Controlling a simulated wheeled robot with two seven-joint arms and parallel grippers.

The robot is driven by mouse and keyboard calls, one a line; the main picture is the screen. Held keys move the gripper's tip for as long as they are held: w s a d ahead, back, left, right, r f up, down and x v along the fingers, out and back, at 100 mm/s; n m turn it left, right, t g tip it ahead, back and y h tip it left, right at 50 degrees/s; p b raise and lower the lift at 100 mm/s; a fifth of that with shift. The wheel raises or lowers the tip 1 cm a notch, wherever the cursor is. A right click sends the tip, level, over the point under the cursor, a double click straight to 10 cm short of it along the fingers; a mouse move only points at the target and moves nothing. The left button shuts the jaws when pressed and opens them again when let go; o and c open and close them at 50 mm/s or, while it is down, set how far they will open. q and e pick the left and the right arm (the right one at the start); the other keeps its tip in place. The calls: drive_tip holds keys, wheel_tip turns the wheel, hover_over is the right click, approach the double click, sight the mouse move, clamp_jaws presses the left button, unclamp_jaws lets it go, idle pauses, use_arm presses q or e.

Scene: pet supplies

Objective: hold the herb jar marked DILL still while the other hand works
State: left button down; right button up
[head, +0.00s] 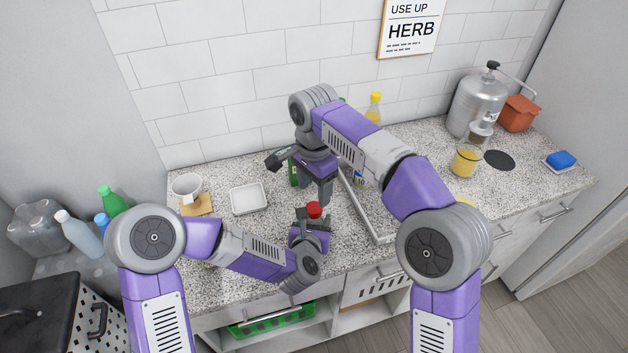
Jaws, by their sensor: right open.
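A small jar with a red lid (314,210) stands on the speckled counter near its front middle. Its label cannot be read from here. My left gripper (311,228) is low at the jar, reaching it from the front, and covers most of its body. Its fingers are hidden, so I cannot tell whether they close on the jar. My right gripper (320,195) points down just above the red lid. It is open, with nothing seen between its fingers.
A yellow-filled glass (466,161), a metal dispenser (478,105) and a blue sponge (561,159) are farther right.

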sight(314, 207)
drive_tip(key=shift+f, duration=3.05)
drive_tip(key=c, duration=1.1)
drive_tip(key=n, duration=0.4)
drive_tip(key=shift+n, duration=0.3)
drive_tip(key=n, duration=0.3)
drive_tip(key=shift+n, duration=0.3)
drive_tip(key=n, duration=0.3)
drive_tip(key=shift+n, duration=0.4)
drive_tip(key=n, duration=0.5)
